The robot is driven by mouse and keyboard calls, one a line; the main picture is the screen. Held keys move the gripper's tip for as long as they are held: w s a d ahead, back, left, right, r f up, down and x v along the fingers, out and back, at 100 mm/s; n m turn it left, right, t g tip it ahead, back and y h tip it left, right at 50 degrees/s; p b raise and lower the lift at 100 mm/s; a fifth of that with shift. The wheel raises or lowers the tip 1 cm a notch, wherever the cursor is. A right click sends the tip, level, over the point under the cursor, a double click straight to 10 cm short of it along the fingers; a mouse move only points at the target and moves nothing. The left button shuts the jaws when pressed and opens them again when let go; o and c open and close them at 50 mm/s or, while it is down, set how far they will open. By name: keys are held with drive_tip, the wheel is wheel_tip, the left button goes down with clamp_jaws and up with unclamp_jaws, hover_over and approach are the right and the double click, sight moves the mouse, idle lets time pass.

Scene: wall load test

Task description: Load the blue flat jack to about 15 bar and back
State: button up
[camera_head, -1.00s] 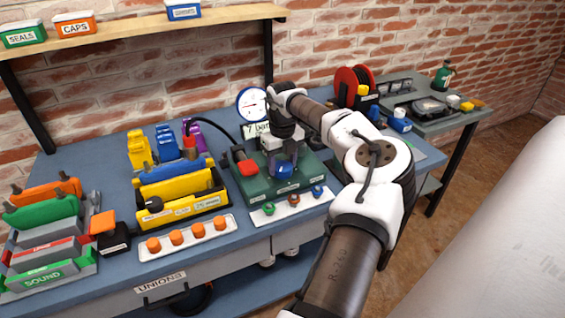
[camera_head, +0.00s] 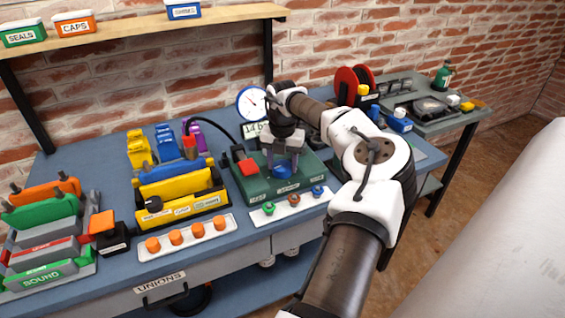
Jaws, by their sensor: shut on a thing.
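My gripper (camera_head: 283,165) points down at the green pump box (camera_head: 255,187) and is shut on its blue knob (camera_head: 284,171), partly hidden by the fingers. Behind it a round white dial (camera_head: 250,103) stands above a display (camera_head: 254,129); the display seems to read 14 bar, its right end hidden by my arm. A black hose (camera_head: 220,124) runs from the box to a red coupling (camera_head: 190,146). A long blue piece (camera_head: 165,172), possibly the blue flat jack, lies at the back of a yellow holder (camera_head: 182,207).
Orange caps sit on another strip (camera_head: 187,237). Grey rigs with green and orange pieces (camera_head: 45,225) stand left. A black box with a red top (camera_head: 244,162) sits beside my gripper.

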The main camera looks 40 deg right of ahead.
sight(283, 165)
drive_tip(key=shift+m, duration=0.3)
drive_tip(key=o, duration=1)
wheel_tip(283, 165, up, 14)
drive_tip(key=shift+f+b, duration=0.1)
drive_tip(key=shift+b, duration=1.15)
